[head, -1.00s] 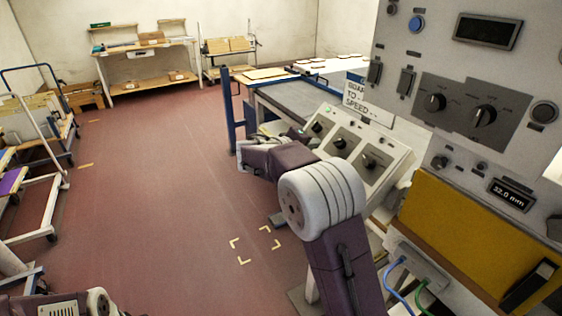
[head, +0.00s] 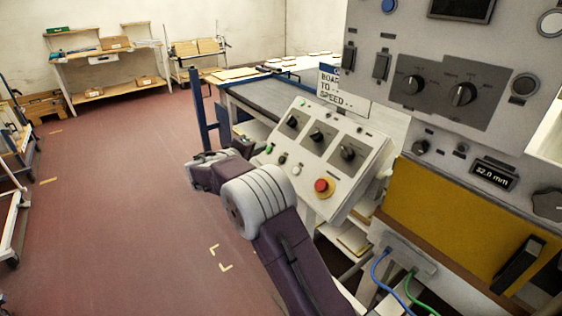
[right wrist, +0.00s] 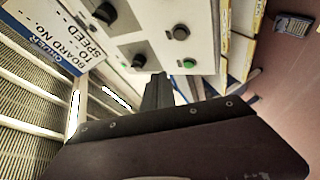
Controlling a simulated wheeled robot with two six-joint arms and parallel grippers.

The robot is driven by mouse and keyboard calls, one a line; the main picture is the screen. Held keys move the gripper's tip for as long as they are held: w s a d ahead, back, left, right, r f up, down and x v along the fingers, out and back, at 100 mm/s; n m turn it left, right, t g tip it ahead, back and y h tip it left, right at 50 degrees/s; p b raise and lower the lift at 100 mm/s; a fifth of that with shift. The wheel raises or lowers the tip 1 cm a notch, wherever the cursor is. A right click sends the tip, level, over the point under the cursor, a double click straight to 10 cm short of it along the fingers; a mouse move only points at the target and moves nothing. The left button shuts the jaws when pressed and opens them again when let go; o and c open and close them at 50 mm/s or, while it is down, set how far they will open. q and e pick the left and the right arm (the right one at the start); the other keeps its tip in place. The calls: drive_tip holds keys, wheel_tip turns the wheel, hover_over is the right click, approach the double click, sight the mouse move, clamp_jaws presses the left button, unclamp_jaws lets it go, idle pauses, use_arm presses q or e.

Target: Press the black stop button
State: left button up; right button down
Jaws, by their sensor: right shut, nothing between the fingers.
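The small sloped control panel (head: 310,165) stands in the middle of the head view. Its lower row has a green button, a small dark button (head: 282,158), a white button and a red mushroom button on yellow. In the right wrist view the dark round button (right wrist: 181,32) shows above the green one (right wrist: 189,63). My right gripper (right wrist: 157,88) is shut and empty, its fingers pointing towards the panel, apparently short of it. In the head view its fingertips are hard to make out beside the panel's left end. My left gripper is out of view.
A tall grey cabinet (head: 455,150) with knobs and a yellow panel stands on the right. A conveyor (head: 262,98) with a blue post lies behind the control panel. Blue and green cables (head: 380,275) hang below the cabinet. The red floor on the left is open.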

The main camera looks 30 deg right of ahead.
sight(282, 160)
drive_tip(key=shift+w+d+f+b, duration=0.15)
drive_tip(key=shift+d+f+b, duration=0.85)
drive_tip(key=shift+d+f, duration=0.35)
drive_tip(key=shift+w+d+f+b, duration=0.15)
drive_tip(key=shift+d+f+b, duration=0.8)
drive_tip(key=shift+d+f, duration=0.35)
drive_tip(key=shift+d+f+b, duration=0.25)
drive_tip(key=shift+f+b, duration=0.05)
drive_tip(key=shift+b, duration=0.35)
drive_tip(key=shift+d+f+b, duration=0.25)
drive_tip(key=shift+f+b, duration=0.05)
drive_tip(key=shift+b, duration=0.3)
idle(0.4)
drive_tip(key=shift+a+r, duration=0.1)
drive_tip(key=shift+r, duration=0.05)
drive_tip(key=shift+a+r, duration=0.45)
